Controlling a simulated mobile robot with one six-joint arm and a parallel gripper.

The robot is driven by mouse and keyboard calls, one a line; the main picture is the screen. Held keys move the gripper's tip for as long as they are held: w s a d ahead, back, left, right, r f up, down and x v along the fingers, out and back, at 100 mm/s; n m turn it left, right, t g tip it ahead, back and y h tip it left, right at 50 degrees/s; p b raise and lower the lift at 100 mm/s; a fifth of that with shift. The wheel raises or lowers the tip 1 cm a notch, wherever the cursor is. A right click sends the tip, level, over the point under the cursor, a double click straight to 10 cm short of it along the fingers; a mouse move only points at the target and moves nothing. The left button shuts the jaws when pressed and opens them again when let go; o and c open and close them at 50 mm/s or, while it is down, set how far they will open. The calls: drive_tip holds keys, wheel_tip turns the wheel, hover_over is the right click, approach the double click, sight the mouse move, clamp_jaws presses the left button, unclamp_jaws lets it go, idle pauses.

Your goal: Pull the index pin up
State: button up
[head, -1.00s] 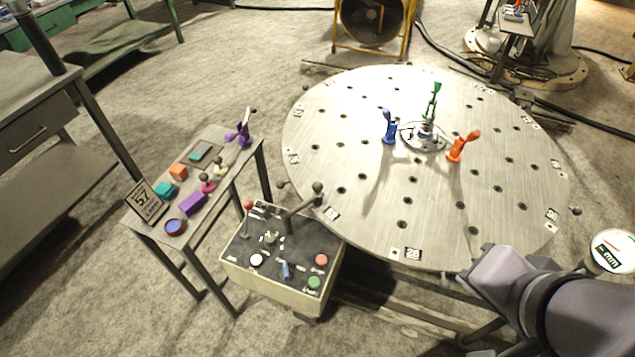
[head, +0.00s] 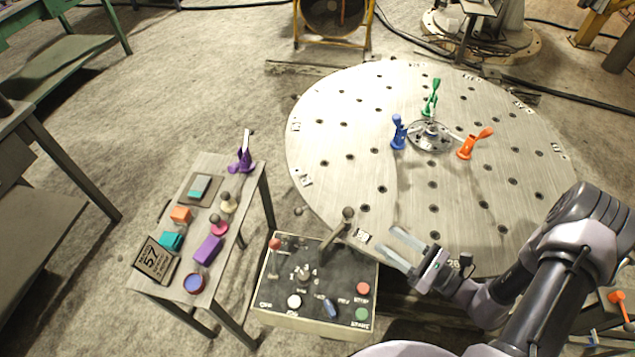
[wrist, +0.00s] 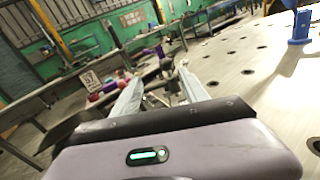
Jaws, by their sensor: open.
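My gripper (head: 386,240) is open and empty, its two pale fingers apart and pointing left, over the near edge of the round steel table (head: 340,120). It also shows in the wrist view (wrist: 159,76). A lever with a dark ball knob (head: 347,213) rises from the control box (head: 318,322), left of my fingertips and apart from them. A red-knobbed lever (head: 275,243) stands at the box's back left. A small dark knob (head: 466,260) shows at the table's near rim, right of my gripper. No part is clearly marked as the index pin.
Blue (head: 398,133), green (head: 431,98) and orange (head: 475,144) clamps stand around the table's hub. A side table (head: 160,228) at left holds a purple clamp (head: 241,158), several coloured blocks and a "57" sign (head: 157,260). Bare floor lies behind it.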

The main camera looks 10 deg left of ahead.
sight(348, 214)
drive_tip(key=shift+m+t, duration=0.6)
drive_tip(key=shift+m, duration=0.1)
drive_tip(key=b+x, duration=0.1)
drive_tip(key=x, duration=0.4)
drive_tip(key=f+b+x, duration=0.1)
drive_tip(key=x, duration=0.5)
drive_tip(key=f+b+x, duration=0.1)
drive_tip(key=x, duration=0.5)
drive_tip(key=shift+w+f, duration=0.15)
clamp_jaws()
